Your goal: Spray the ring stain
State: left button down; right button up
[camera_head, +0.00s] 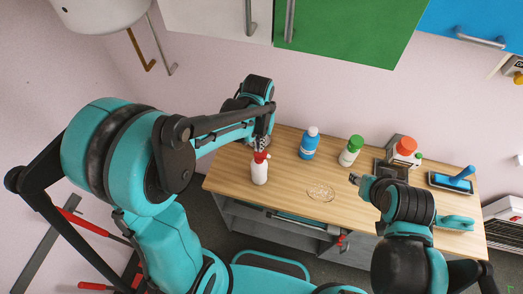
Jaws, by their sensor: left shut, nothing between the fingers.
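A white spray bottle with a red trigger head (259,170) stands upright near the left end of the wooden table. My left gripper (262,143) is at the bottle's head, just behind and above it; its fingers are shut with nothing between them. Whether it touches the head is hard to tell. A pale ring stain (320,192) lies on the table to the right of the bottle. My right gripper (355,179) is to the right of the stain, small in the view, and its finger opening cannot be made out.
On the wooden table (290,180), a blue bottle (309,145) and a green-capped bottle (351,151) stand at the back. An orange-topped container (404,149) and a dark tray with a blue-handled tool (452,180) are at the right. Cabinets (350,28) hang above.

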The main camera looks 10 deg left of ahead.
pick_arm(q)
jog(key=shift+f, duration=0.2)
dwell(0.5)
jog(key=shift+f+b, duration=1.4)
jog(key=shift+b, duration=0.05)
jog(key=shift+r, duration=0.1)
jog(key=shift+r+p, duration=1.1)
jog(key=shift+r, duration=0.35)
jog(key=shift+r, duration=0.1)
notch_tip(320, 180, up, 6)
jog(key=p, duration=0.4)
